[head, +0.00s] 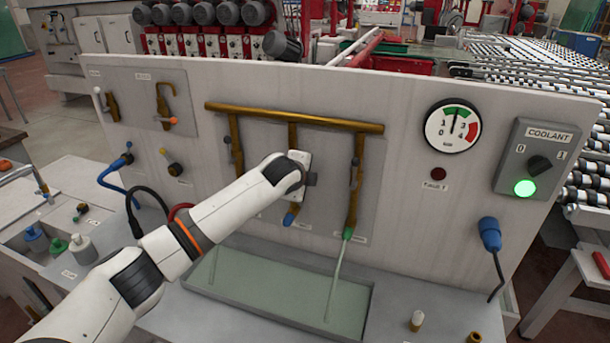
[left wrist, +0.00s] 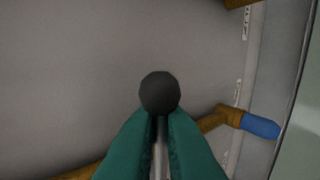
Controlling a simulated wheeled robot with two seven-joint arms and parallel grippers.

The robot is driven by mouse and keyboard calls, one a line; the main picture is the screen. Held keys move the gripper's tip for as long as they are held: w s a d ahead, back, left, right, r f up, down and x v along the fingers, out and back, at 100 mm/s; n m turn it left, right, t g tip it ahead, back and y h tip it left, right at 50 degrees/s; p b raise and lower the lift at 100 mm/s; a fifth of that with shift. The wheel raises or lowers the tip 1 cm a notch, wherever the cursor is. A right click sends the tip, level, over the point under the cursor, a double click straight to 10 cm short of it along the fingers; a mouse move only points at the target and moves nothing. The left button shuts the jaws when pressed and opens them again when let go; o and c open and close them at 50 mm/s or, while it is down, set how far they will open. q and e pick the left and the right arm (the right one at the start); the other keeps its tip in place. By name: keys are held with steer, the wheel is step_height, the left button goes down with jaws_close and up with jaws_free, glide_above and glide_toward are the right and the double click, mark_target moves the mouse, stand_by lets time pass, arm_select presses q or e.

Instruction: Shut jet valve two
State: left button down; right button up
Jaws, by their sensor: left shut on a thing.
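A brass manifold (head: 255,115) on the upright panel feeds pipes going down. The middle pipe ends in a blue nozzle (head: 289,219), which also shows in the left wrist view (left wrist: 261,126). No stream shows below it. The right pipe (head: 355,180) ends in a green nozzle (head: 347,233) with a pale stream (head: 334,275) falling into the basin. My left gripper (head: 308,180) is at the middle pipe and covers its valve in the head view. In the left wrist view its teal fingers (left wrist: 160,135) are shut on a thin metal lever with a dark ball knob (left wrist: 160,93). Jet numbers are unreadable.
The grey-green basin (head: 205,290) lies below the jets. A pressure gauge (head: 453,126) and a coolant box (head: 530,160) with a lit green lamp are at the right. A blue plug (head: 490,234) hangs at the right. Small brass fittings (head: 417,320) stand in front.

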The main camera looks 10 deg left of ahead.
arm_select(q)
steer(key=shift+d, duration=0.1)
steer(key=c, duration=1.7)
jaws_free()
steer(key=shift+c, duration=0.2)
steer(key=shift+o, duration=0.3)
steer(key=shift+d, duration=0.15)
steer(key=b+v, duration=0.3)
steer(key=v, duration=0.9)
